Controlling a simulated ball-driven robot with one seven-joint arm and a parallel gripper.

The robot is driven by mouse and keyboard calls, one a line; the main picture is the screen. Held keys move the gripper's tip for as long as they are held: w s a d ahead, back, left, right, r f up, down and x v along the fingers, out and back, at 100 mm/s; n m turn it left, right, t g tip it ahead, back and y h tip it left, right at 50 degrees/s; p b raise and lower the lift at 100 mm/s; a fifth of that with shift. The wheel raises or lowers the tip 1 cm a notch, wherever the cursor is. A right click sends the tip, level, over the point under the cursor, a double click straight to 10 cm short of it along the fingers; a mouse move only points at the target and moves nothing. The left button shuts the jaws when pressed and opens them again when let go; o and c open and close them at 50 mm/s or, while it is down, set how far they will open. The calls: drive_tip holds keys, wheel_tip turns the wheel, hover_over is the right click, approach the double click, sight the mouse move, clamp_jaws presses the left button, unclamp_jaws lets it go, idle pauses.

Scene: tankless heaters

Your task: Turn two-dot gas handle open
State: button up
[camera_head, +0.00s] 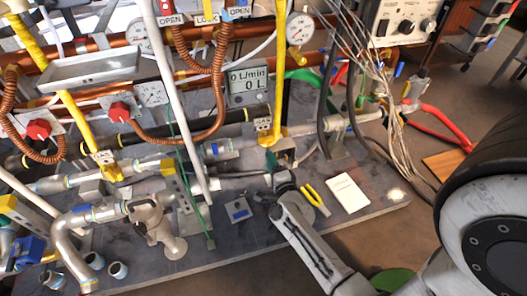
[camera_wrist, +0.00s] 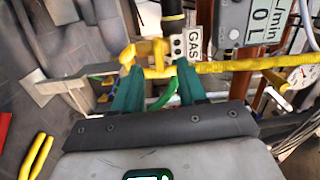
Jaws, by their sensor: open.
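In the wrist view a yellow gas pipe (camera_wrist: 240,65) runs across, ending in a yellow fitting (camera_wrist: 150,52) just beyond my fingertips. Beside it is a white tag with dark dots (camera_wrist: 177,45) and a "GAS" label (camera_wrist: 194,42). I cannot clearly tell the handle from the fitting. My gripper (camera_wrist: 158,78) has two teal fingers apart, with the fitting and pipe ahead of the gap and nothing seen clamped. In the head view my gripper (camera_head: 284,178) is at the lower end of the middle yellow pipe (camera_head: 277,75), below a dotted tag (camera_head: 263,125); its fingers are partly hidden.
Yellow-handled pliers (camera_head: 315,197) and a white sheet (camera_head: 347,193) lie on the grey board (camera_head: 330,222) right of my gripper. A flow display (camera_head: 247,86), pressure gauge (camera_head: 299,29) and hanging wires (camera_head: 365,50) crowd above. Copper and grey pipes fill the left.

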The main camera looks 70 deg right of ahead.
sight(266, 139)
drive_tip(key=shift+m+g+h, duration=0.4)
drive_tip(key=shift+m+h, duration=0.1)
drive_tip(key=shift+m, duration=0.1)
drive_tip(key=b+x, duration=0.1)
drive_tip(key=x, duration=0.2)
drive_tip(key=b+x, duration=0.1)
drive_tip(key=x, duration=0.3)
drive_tip(key=s+d+b+x, duration=0.1)
drive_tip(key=x, duration=0.3)
drive_tip(key=shift+f, duration=0.4)
clamp_jaws()
